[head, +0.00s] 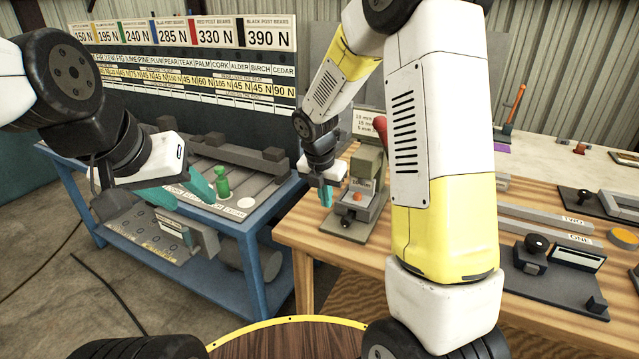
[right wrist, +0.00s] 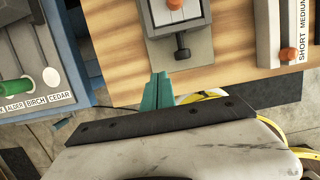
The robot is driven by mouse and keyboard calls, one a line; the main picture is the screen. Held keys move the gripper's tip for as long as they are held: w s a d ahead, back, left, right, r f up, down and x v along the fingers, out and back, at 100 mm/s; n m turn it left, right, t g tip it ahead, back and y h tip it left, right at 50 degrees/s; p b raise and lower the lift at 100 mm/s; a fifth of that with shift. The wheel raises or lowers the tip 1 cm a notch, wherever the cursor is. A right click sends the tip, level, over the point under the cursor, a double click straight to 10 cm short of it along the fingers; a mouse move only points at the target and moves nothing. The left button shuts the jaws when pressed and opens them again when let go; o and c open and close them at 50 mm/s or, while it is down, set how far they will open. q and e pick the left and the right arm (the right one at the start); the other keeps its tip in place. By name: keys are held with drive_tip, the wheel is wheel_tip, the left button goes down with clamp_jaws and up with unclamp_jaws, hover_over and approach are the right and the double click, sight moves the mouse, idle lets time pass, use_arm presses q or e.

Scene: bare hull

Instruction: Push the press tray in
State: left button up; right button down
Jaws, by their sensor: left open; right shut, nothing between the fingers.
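The press (head: 370,165) is a grey stand with a red lever, near the left edge of the wooden table. Its light grey tray (right wrist: 187,26) holds an orange piece (right wrist: 175,4), and a dark knob (right wrist: 182,52) sticks out of its front, towards me. The orange piece also shows in the head view (head: 357,197). My right gripper (head: 326,197) is shut and empty, in front and to the left of the press. In the right wrist view its teal fingertips (right wrist: 160,76) are apart from the knob, slightly left of it. My left gripper (head: 196,207) is open and empty above the blue table's front.
The blue table (head: 262,218) on the left carries a green piece (head: 222,182) and labelled spots. A floor gap separates it from the wooden table (head: 318,228). A grey fixture with a black knob (head: 537,243) and labelled bars (head: 545,222) lie on the right.

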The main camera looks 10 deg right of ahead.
sight(339, 199)
drive_tip(key=x, duration=0.6)
drive_tip(key=w+d, duration=0.2)
drive_tip(key=shift+w, duration=0.35)
drive_tip(key=shift+w+d, duration=0.1)
drive_tip(key=shift+w, duration=0.2)
drive_tip(key=shift+w+d, duration=0.1)
drive_tip(key=w+d, duration=0.2)
drive_tip(key=w, duration=0.1)
drive_tip(key=shift+w+d+r, duration=0.15)
drive_tip(key=shift+w, duration=0.05)
